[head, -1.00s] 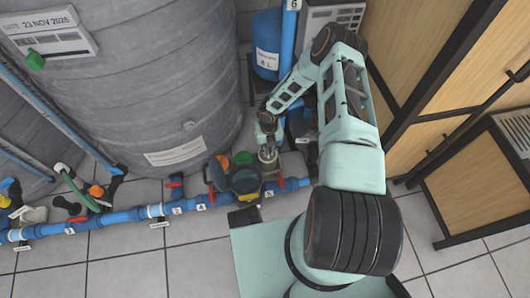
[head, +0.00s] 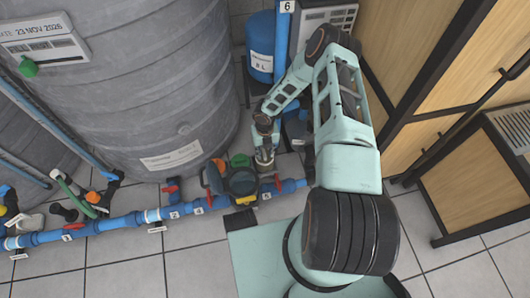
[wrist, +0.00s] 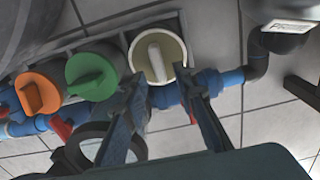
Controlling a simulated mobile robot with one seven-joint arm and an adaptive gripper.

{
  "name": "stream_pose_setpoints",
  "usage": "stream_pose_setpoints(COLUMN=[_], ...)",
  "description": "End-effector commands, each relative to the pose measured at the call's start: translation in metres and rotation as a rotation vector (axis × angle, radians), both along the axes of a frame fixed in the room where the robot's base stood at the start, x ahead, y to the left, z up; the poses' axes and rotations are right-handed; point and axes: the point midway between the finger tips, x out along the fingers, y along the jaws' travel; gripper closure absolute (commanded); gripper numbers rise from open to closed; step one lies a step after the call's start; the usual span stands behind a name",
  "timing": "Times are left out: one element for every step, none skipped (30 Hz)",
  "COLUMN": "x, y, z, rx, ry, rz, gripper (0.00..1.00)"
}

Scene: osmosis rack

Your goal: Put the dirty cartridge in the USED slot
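A cream round cap or cartridge top with a raised grey bar handle (wrist: 158,57) sits at the right end of a row in the wrist view. Beside it are a green round one (wrist: 91,72) and an orange one (wrist: 38,93), each with a bar handle. My gripper (wrist: 164,84) is open, its two fingers apart at the near edge of the cream one, with nothing visibly held. In the head view my gripper (head: 264,165) points down by the blue pipe, to the right of the green cap (head: 240,160). No USED label is readable, and I cannot tell which piece is dirty.
A blue pipe (head: 125,222) with red handles runs along the floor. A dark round vessel (head: 243,181) stands in front of the row. A large grey tank (head: 140,90) is behind to the left, and wooden cabinets (head: 430,60) stand right.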

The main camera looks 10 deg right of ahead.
Motion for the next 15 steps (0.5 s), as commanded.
stream_pose_setpoints(x=[0.002, 0.002, 0.002, 0.001, 0.002, 0.002, 0.001, 0.001, 0.002, 0.001, 0.001, 0.001, 0.001, 0.001, 0.001], y=[0.000, 0.000, 0.000, 0.000, 0.000, 0.000, 0.000, 0.000, 0.000, 0.000, 0.000, 0.000, 0.000, 0.000, 0.000], z=[0.014, 0.019, 0.027, 0.033, 0.039, 0.045, 0.050, 0.055, 0.060, 0.063, 0.066, 0.069, 0.071, 0.072, 0.073], rx=[-0.001, -0.001, -0.001, -0.001, -0.001, -0.001, 0.000, 0.000, 0.000, 0.000, 0.000, 0.000, 0.000, 0.000, 0.000], ry=[-0.003, -0.003, -0.003, -0.003, -0.003, -0.003, -0.002, -0.002, -0.003, -0.002, -0.002, -0.002, -0.002, -0.001, -0.001], rz=[0.002, 0.001, 0.001, 0.002, 0.002, 0.002, 0.001, 0.001, 0.001, 0.001, 0.002, 0.002, 0.002, 0.002, 0.001], gripper=[0.74, 0.74, 0.74, 0.74, 0.74, 0.74, 0.74, 0.74, 0.74, 0.74, 0.74, 0.74, 0.74, 0.74, 0.74])
